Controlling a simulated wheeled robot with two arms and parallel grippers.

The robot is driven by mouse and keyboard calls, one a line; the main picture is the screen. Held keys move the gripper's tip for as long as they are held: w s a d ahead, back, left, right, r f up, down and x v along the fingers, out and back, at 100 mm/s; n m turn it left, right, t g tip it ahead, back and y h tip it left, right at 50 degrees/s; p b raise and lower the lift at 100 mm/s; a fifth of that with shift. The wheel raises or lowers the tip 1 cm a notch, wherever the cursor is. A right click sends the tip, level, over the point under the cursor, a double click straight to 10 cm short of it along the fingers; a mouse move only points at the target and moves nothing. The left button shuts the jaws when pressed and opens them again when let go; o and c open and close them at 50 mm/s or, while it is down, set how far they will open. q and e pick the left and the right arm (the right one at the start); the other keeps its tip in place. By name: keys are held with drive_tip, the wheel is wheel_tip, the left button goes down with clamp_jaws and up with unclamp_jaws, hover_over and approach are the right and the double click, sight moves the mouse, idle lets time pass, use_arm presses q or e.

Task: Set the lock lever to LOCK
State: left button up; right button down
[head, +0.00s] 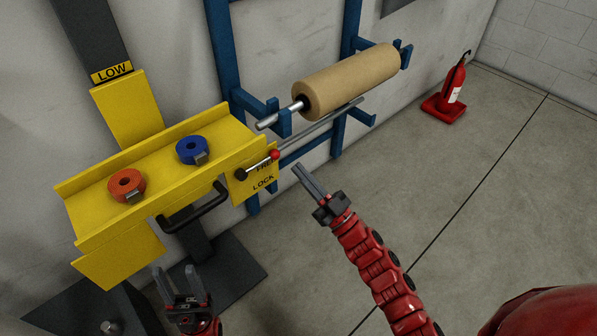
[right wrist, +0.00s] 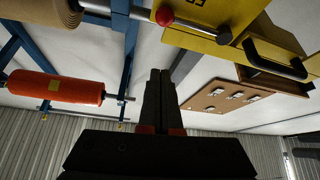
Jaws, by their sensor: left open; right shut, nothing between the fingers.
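The lock lever (head: 257,165) is a metal rod with a red ball end on a dark pivot, on the right end of the yellow carriage (head: 97,207). Its ball points up and right, beside the partly covered upper label, above the word LOCK (head: 265,183). The lever also shows in the right wrist view (right wrist: 195,27). My right gripper (head: 299,169) is shut and empty, a little right of the ball and apart from it. It also shows in the right wrist view (right wrist: 160,75). My left gripper (head: 181,275) is open and empty, below the carriage's black handle.
An orange roll (head: 126,185) and a blue roll (head: 191,149) lie on the carriage. A black handle (head: 195,207) juts from its front. A blue rack holds a brown roll (head: 345,80) behind. A fire extinguisher (head: 452,84) stands at the back right. The floor at right is clear.

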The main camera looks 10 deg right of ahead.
sight(261, 163)
drive_tip(key=w+a+b, duration=0.3)
drive_tip(key=w+a, duration=0.1)
drive_tip(key=w, duration=0.2)
drive_tip(key=shift+w+a, duration=0.15)
drive_tip(key=shift+w, duration=0.05)
idle(0.4)
drive_tip(key=shift+f+m+t+h+p, duration=0.2)
drive_tip(key=shift+m+t+h+p, duration=0.15)
drive_tip(key=shift+m, duration=0.25)
